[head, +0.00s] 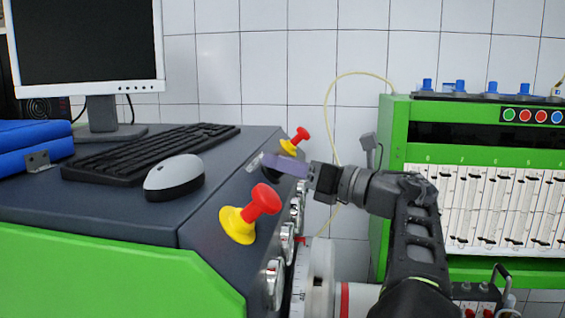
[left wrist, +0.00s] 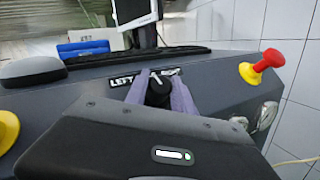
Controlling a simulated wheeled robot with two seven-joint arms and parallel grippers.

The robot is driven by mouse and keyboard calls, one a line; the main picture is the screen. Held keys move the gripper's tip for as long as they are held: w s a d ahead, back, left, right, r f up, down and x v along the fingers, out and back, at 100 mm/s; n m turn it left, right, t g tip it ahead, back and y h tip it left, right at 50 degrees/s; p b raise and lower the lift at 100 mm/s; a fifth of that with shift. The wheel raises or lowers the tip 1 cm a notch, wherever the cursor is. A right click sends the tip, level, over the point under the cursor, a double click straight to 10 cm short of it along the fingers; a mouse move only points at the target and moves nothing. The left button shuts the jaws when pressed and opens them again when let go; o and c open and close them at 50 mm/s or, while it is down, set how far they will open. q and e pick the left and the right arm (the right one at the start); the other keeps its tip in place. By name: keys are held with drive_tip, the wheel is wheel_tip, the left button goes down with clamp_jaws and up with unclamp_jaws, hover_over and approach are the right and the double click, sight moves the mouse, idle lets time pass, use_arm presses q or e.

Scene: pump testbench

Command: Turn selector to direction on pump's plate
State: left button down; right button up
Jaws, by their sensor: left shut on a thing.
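The selector (left wrist: 158,92) is a black knob with a white pointer mark on the sloped dark panel. In the left wrist view its pointer tilts a little to the left of straight up. A label plate (left wrist: 123,81) sits behind it; "LEFT" reads at its left, and a finger partly covers its right end. My left gripper (left wrist: 158,97) is shut on the selector, one purple finger on each side. In the head view the left gripper (head: 268,163) reaches the panel and mostly hides the knob. I cannot read any pump plate. My right gripper is not in view.
Round gauges (head: 274,283) line the front edge. A keyboard (head: 150,155) and mouse (head: 174,178) lie on top. A green testbench (head: 399,130) stands at right.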

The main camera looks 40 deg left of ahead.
use_arm(q)
drive_tip(key=shift+n+g, duration=2.4)
drive_tip(key=shift+n, duration=0.3)
drive_tip(key=shift+g+h, duration=0.3)
drive_tip(key=c, duration=1.1)
unclamp_jaws()
